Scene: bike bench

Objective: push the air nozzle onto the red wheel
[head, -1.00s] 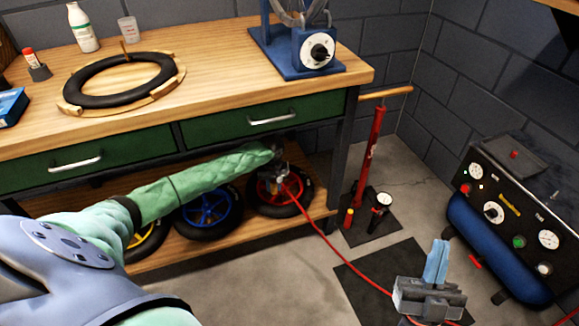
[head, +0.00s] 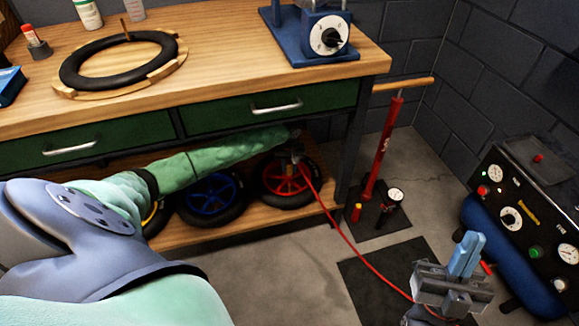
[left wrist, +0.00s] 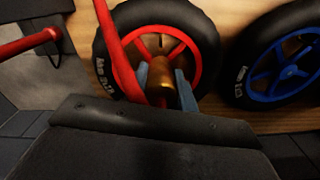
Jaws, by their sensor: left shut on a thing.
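The red wheel (head: 287,183) with its black tyre lies on the lower shelf of the bench, the rightmost wheel there. It also fills the upper middle of the left wrist view (left wrist: 199,52). In the left wrist view the blue fingers are shut on the brass air nozzle (left wrist: 159,72), which overlaps the wheel's spokes and rim. I cannot tell whether the nozzle touches the wheel. A red hose (head: 345,233) runs from it across the floor. My right gripper (head: 466,254) is empty, its blue fingers together.
The blue wheel (head: 211,196) lies left of the red one. The bench drawers (head: 270,106) hang above my left arm. A red floor pump (head: 383,160) stands right of the bench, and a compressor (head: 525,215) further right.

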